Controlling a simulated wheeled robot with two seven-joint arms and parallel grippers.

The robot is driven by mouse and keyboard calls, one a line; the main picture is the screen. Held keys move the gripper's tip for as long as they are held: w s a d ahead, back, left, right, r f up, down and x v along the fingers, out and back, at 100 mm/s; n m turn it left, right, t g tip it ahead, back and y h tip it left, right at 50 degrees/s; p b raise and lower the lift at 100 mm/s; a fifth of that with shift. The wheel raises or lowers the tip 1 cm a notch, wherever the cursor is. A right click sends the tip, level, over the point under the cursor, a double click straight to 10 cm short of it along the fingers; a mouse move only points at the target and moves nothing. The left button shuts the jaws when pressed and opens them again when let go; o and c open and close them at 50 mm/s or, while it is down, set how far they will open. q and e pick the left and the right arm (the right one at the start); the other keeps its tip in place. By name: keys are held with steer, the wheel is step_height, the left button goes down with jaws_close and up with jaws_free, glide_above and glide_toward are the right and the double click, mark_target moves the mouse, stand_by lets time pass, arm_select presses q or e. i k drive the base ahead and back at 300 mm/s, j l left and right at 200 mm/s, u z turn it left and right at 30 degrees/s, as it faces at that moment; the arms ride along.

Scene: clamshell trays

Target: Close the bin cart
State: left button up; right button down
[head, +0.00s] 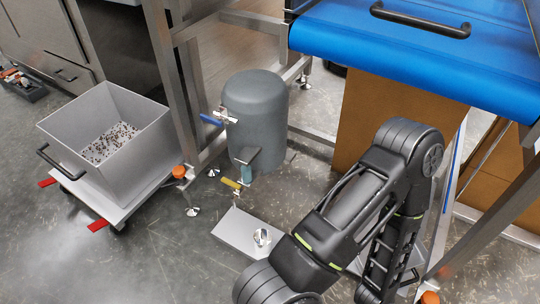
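The bin cart is at the left of the head view: an open-topped grey bin (150,150) on a low pale wheeled base (120,206). Dark and reddish bits lie on the bin's floor. A black handle (58,162) sticks out from its left side, and red tabs show at the base's edge. I see no lid on it. One of my black arms fills the lower right, bent at a high joint; it is well apart from the cart. Neither gripper can be made out in this view.
A grey tank (256,112) with blue and yellow valve handles stands right of the bin, behind a pale floor plate (240,236). A steel frame (165,60) rises beside the bin. A blue-topped conveyor (420,45) is at upper right. The lower-left floor is clear.

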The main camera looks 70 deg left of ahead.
mark_target(116, 146)
steer(key=u, duration=3.7)
steer(key=k+j, duration=0.25)
steer(key=j, duration=0.3)
steer(key=i+l+u, duration=1.2)
steer(key=i+l, duration=0.05)
steer(key=l, duration=0.05)
